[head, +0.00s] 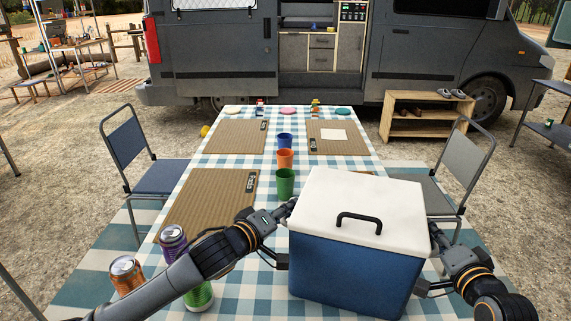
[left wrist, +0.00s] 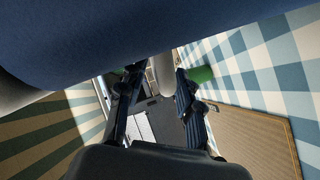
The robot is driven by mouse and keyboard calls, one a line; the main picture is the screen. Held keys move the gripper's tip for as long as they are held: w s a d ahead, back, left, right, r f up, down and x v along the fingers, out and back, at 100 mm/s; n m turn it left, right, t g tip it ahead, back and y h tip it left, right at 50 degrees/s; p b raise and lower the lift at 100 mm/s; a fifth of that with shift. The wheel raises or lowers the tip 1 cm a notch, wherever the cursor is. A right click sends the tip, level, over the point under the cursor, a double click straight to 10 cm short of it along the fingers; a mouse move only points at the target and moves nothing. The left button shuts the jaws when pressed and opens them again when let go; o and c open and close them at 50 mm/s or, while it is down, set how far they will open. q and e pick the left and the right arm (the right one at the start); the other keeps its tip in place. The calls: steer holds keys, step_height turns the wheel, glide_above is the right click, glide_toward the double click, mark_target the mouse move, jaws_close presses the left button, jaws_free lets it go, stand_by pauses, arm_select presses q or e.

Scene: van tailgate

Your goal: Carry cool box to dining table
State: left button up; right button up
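The cool box (head: 352,262) is blue with a white lid and a black top handle. It stands upright over the near right part of the dining table (head: 271,300), which has a blue-and-white checked cloth. I cannot tell whether its base rests on the cloth. My left gripper (head: 287,210) is at the box's left side, near the lid. In the left wrist view the box's blue wall (left wrist: 120,45) fills the top, and the gripper's fingers (left wrist: 160,88) are apart, with a pale part between or behind them. My right gripper (head: 434,236) is at the box's right side, its fingertips mostly hidden.
Green (head: 285,183), orange (head: 285,158) and blue (head: 284,140) cups stand in a row beyond the box. Cans (head: 126,273) stand at the near left. Brown placemats (head: 214,196) lie on the table. Chairs flank it left (head: 150,170) and right (head: 445,187). The van is behind.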

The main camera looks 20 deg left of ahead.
arm_select(q)
steer(key=shift+s, duration=0.15)
arm_select(e)
steer(key=shift+a, duration=0.1)
steer(key=shift+s, duration=0.1)
arm_select(q)
steer(key=v, duration=0.7)
steer(key=shift+s+a, duration=0.2)
steer(key=shift+s, duration=0.1)
arm_select(e)
steer(key=v, duration=1.1)
steer(key=shift+s+d, duration=0.2)
steer(key=shift+s, duration=0.15)
steer(key=shift+r, duration=0.1)
